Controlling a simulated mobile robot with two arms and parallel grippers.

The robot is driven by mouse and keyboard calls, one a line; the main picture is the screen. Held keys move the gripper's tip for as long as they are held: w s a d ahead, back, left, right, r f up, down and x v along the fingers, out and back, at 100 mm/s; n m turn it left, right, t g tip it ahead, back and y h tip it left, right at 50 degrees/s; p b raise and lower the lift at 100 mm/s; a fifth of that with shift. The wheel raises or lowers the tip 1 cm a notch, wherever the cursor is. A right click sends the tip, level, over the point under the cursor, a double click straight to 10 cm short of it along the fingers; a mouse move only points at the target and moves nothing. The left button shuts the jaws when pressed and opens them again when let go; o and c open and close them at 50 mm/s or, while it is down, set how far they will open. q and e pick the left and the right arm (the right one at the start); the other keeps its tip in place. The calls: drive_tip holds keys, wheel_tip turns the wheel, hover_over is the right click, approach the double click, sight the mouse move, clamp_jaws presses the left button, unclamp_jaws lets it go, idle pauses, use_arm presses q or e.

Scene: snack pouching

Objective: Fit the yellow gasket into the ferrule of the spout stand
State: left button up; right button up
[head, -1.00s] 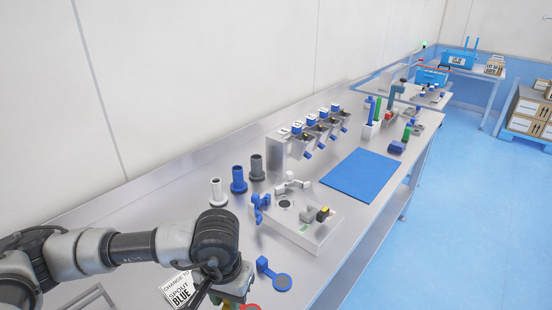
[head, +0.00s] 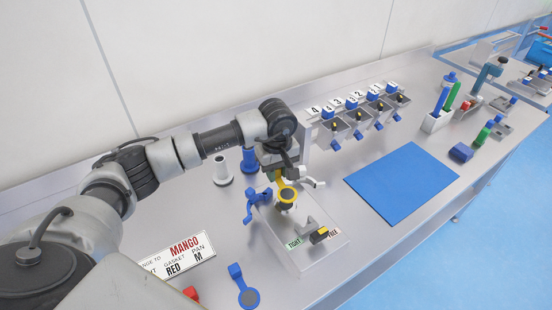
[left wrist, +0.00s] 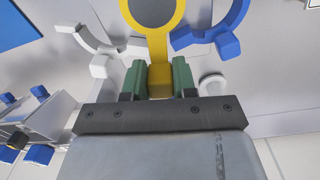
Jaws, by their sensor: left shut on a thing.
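My left gripper (head: 281,177) is shut on the tab of the yellow gasket (head: 287,194), a ring with a dark middle. In the left wrist view, the green fingers (left wrist: 160,80) grip the tab, and the yellow ring (left wrist: 177,12) extends beyond them, cut by the top edge. The gasket is over the grey spout stand (head: 272,228), between its blue clamp arm (head: 252,204) and white clamp arm (head: 313,183). The ferrule is hidden, and I cannot tell whether the gasket touches it. My right gripper is not in view.
A blue gasket (head: 248,298), a red piece (head: 191,293) and a sign card (head: 180,256) lie nearer me. White (head: 222,170) and blue (head: 249,160) spouts stand behind the stand. Numbered dispensers (head: 358,120) are at the back. A blue mat (head: 405,180) lies to the right.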

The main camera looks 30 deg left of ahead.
sight(275, 189)
use_arm(q)
drive_tip(key=shift+w+a+f+n, duration=0.1)
drive_tip(key=shift+w+a+n, duration=0.35)
drive_tip(key=shift+a+n, duration=0.35)
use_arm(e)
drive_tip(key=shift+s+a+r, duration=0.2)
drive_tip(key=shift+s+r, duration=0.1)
use_arm(q)
drive_tip(key=shift+w, duration=0.1)
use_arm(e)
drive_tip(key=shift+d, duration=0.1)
use_arm(q)
drive_tip(key=shift+d+f, duration=0.1)
drive_tip(key=shift+f+b, duration=0.1)
drive_tip(key=shift+b, duration=0.3)
drive_tip(key=shift+f+b, duration=1.85)
drive_tip(key=shift+f, duration=0.1)
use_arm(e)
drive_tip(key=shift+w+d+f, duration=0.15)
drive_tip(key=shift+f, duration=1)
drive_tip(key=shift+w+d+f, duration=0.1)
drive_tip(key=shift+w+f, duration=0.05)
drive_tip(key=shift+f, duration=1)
use_arm(q)
drive_tip(key=shift+b, duration=0.45)
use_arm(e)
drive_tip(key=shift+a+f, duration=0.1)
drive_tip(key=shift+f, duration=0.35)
